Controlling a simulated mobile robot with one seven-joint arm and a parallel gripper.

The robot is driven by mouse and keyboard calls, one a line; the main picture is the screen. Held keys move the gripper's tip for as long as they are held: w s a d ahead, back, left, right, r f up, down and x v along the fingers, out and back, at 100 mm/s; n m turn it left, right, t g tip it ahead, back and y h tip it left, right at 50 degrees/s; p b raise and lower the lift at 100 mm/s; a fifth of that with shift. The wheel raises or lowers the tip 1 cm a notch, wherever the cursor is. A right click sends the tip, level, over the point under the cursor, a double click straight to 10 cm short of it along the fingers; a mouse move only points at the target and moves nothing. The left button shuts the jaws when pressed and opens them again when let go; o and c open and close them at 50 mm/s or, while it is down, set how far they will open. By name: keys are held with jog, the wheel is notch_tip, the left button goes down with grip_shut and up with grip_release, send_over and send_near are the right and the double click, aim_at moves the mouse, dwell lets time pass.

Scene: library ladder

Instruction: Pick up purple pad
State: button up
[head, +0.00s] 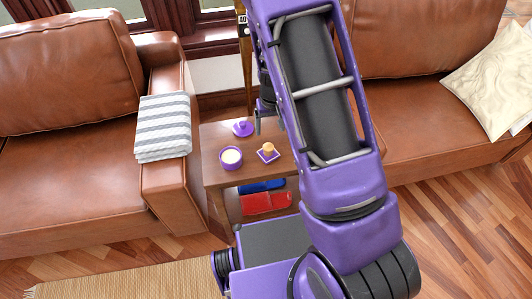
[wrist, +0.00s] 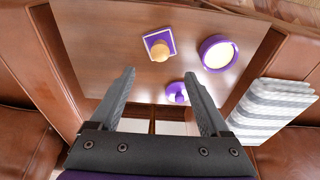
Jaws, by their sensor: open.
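A small square purple pad with a lighter rim (head: 268,156) lies on the wooden side table, with a tan rounded knob on it. The pad also shows in the wrist view (wrist: 160,43), beyond the fingertips and near the table's middle. My gripper (wrist: 159,75) is open and empty, its two grey fingers spread over the table's edge. In the head view my gripper (head: 262,118) is partly hidden by my arm, above the back of the table and behind the pad. The fingers look apart from the pad.
A purple cup with white filling (head: 231,158) and a purple knobbed lid (head: 243,128) share the side table (head: 215,138). Sofas stand on both sides. A striped folded cloth (head: 163,127) lies on the left armrest. Red and blue items (head: 265,203) sit on the shelf below.

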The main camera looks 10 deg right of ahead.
aim_at(268, 147)
jog(key=f, duration=0.4)
jog(key=w+f+b, duration=0.1)
jog(key=f, duration=0.4)
jog(key=w+f+b, duration=0.1)
jog(key=f, duration=0.3)
jog(key=shift+w+f, duration=0.2)
jog(key=shift+f, duration=0.05)
grip_shut()
notch_tip(268, 147, up, 10)
jog(key=shift+r+p, duration=0.1)
jog(key=shift+p, duration=0.7)
jog(key=c, duration=0.8)
grip_release()
grip_shut()
